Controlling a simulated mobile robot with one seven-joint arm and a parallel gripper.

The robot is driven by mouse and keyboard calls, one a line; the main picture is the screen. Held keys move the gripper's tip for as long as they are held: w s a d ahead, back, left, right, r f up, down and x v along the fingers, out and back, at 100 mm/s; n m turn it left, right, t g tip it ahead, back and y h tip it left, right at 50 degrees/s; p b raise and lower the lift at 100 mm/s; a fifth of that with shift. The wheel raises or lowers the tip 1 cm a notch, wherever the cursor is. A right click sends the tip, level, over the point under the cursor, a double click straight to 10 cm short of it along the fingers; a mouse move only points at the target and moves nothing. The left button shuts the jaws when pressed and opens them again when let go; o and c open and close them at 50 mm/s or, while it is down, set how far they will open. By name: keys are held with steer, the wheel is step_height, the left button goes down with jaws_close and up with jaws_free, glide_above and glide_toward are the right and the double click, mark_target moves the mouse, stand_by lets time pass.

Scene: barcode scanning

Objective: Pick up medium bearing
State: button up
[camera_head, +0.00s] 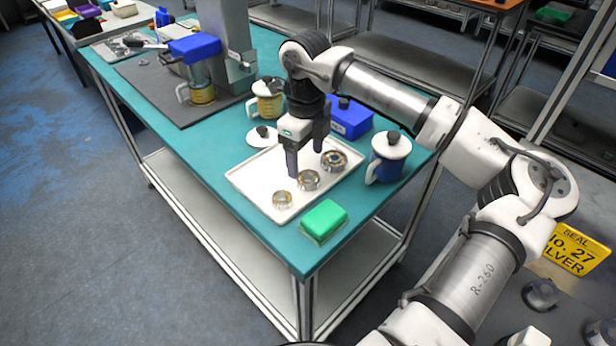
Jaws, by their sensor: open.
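Three bearings stand in a row on a white tray (251,187) on the teal table. The medium bearing (308,180) is the middle one. A smaller bearing (282,200) is to its lower left, and a larger bearing (334,160) is to its upper right. My gripper (306,162) points down over the tray, just above and behind the medium bearing in this view. Its jaws are open and empty. The exact gap between the fingertips and the bearing cannot be told.
A green sponge-like block (323,219) lies in front of the tray. A blue and white lidded mug (388,158) stands at the right. A blue box (349,117), a glass lidded jar (267,101) and a white lid (262,136) are behind. A machine (219,45) stands on a grey mat (160,90).

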mark_target(308, 172)
steer(key=f+p, duration=0.1)
steer(key=f, duration=0.1)
steer(key=f+p, duration=0.1)
steer(key=f, duration=0.2)
steer(key=shift+s+d, duration=0.2)
steer(key=shift+c, duration=0.4)
steer(key=c, duration=1.1)
steer(key=shift+r, duration=0.1)
steer(key=shift+s+r+b, duration=0.1)
steer(key=shift+r+b, duration=1.8)
steer(key=shift+r, duration=8.05)
